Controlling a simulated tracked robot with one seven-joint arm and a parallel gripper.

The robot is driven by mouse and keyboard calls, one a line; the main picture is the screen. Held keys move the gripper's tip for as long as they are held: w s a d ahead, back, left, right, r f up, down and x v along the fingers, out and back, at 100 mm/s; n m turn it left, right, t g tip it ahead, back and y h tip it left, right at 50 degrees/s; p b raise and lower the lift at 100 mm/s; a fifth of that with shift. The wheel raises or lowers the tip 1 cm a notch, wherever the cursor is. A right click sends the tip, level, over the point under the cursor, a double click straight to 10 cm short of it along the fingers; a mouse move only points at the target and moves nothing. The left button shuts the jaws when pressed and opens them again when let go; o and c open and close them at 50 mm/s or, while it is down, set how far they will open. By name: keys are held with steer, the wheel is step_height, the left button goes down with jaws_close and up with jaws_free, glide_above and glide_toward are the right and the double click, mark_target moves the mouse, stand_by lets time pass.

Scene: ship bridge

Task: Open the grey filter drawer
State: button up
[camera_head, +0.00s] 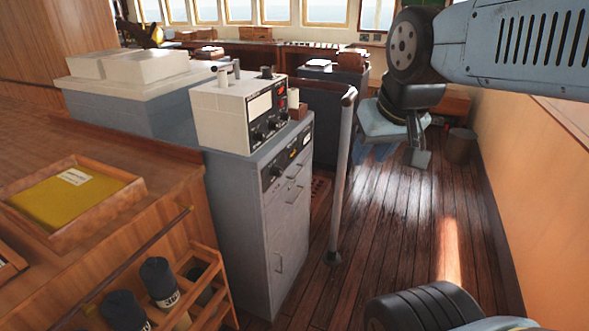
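A grey cabinet (240,215) stands left of centre, its front facing right. A narrow drawer front (289,178) with a small handle sits just below a dark control panel (287,164). A larger front (288,235) with handles is below it. All these fronts look closed and flush. No label shows which is the filter drawer. My arm comes in from the upper right. Its dark end, which seems to be my gripper (417,150), hangs to the right of the cabinet and apart from it. Its fingers are not clear enough to tell open from shut.
A grey post with a brown rail (340,180) stands just right of the cabinet. A cream instrument box (240,110) sits on top. A wooden counter with a yellow-lined tray (75,200) and a bottle rack (190,285) is at left. Wooden floor (400,240) is free at right.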

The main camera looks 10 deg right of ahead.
steer(key=shift+w+d, duration=0.1)
steer(key=w+a+f+m+g+y, duration=0.15)
steer(key=w+f+m+y, duration=0.35)
steer(key=w+m, duration=0.65)
steer(key=w+a+f+m+g+y, duration=0.1)
steer(key=w+f+m+g+y, duration=0.2)
steer(key=w+f+m, duration=0.6)
steer(key=w+d+f+m+t+y, duration=0.2)
steer(key=w+d+f+m+t, duration=0.3)
steer(key=w+f+m, duration=0.55)
steer(key=w+d+f+m+t+y, duration=0.2)
steer(key=w+d+f+m+t, duration=0.1)
steer(key=w+d+f+m, duration=0.75)
steer(key=w+a+m, duration=0.1)
steer(key=w+a, duration=0.6)
steer(key=a, duration=0.5)
steer(key=shift+a+f+m, duration=0.35)
steer(key=shift+a+f, duration=0.05)
